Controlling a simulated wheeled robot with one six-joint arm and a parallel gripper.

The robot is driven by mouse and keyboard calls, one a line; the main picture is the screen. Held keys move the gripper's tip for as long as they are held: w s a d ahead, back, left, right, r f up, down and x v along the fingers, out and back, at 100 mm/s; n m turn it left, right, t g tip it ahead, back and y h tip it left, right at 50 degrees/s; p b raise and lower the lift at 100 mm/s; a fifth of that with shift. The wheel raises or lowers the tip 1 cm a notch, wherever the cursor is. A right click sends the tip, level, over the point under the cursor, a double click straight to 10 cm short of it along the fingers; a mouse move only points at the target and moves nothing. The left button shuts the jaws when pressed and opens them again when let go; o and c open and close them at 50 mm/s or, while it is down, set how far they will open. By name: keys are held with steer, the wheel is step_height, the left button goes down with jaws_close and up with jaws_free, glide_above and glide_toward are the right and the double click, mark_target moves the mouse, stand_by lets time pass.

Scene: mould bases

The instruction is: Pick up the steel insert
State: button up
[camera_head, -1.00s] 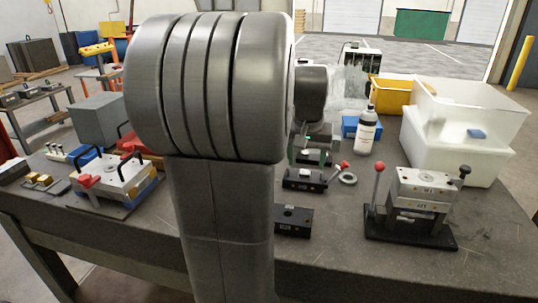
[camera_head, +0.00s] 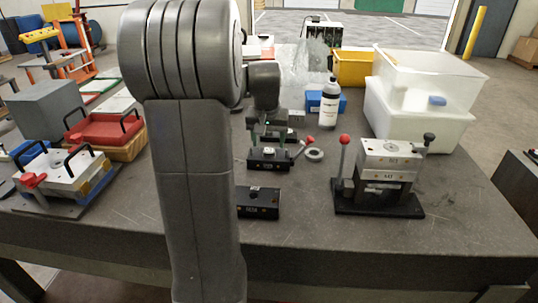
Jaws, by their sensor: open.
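My gripper (camera_head: 267,132) is small in the picture, beyond my own arm, with its fingers pointing down and apart. It is over or just behind a black fixture block (camera_head: 265,160) with a red-knobbed lever. The gap between fingers and block cannot be judged. A small light piece shows on top of this block, too small to name as the steel insert. A second black block (camera_head: 258,203) with a pale label lies nearer, partly hidden by my arm. I cannot pick out the steel insert for sure.
A steel mould on a black base (camera_head: 378,208) stands right, with a red-knobbed lever. A grey ring (camera_head: 314,155), a white bottle (camera_head: 329,105), a blue box (camera_head: 313,101) and white bins (camera_head: 412,125) stand behind. Another mould (camera_head: 62,175) is at left. The front right table is clear.

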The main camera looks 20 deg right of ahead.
mark_target(269, 150)
steer(key=x, duration=0.3)
steer(key=shift+w, duration=0.1)
steer(key=shift+w+d+f, duration=0.1)
steer(key=shift+f, duration=0.4)
